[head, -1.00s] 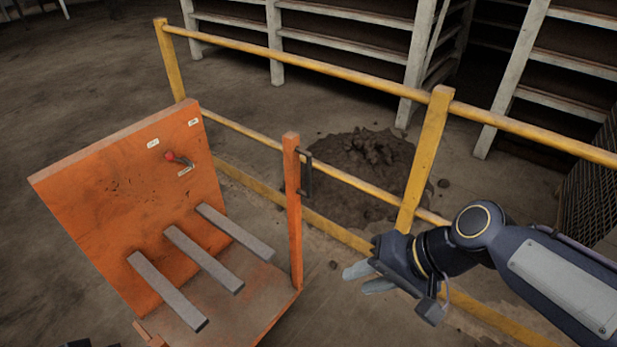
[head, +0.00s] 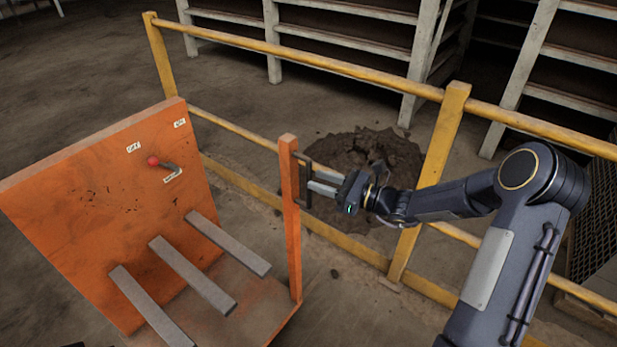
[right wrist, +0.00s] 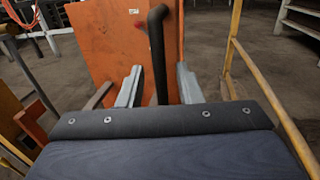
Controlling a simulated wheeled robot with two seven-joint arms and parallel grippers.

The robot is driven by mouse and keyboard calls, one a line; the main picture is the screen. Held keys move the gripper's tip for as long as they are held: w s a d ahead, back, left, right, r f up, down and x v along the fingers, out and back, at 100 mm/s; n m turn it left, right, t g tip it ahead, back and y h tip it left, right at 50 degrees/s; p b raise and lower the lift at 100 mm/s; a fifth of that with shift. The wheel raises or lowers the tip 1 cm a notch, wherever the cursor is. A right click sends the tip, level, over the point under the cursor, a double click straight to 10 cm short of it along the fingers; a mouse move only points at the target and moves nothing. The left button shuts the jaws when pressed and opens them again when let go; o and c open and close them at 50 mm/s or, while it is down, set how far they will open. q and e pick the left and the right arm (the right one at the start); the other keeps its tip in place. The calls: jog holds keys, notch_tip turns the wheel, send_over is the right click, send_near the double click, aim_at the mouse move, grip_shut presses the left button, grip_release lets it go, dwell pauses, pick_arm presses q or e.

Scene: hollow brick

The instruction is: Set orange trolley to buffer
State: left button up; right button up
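The orange trolley (head: 105,215) stands at the left, with a tall back panel, grey bars over its deck and an orange post (head: 290,220) at its right corner. A red-knobbed lever (head: 160,163) sits on the panel among small white labels; their text is too small to read surely. A dark upright handle (head: 303,178) is fixed to the post. My right gripper (head: 314,181) is at this handle, fingers pointing left. In the right wrist view the fingers are apart (right wrist: 158,88), with the dark handle (right wrist: 157,45) between them. My left gripper is out of view.
A yellow railing (head: 452,130) runs behind the trolley and close beside my right arm. A dark mud heap (head: 370,160) lies behind the railing, with pale shelves (head: 345,30) farther back. A mesh panel (head: 597,220) stands at the right. Floor left of the trolley is open.

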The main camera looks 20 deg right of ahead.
jog(key=shift+x, duration=1.95)
grip_shut()
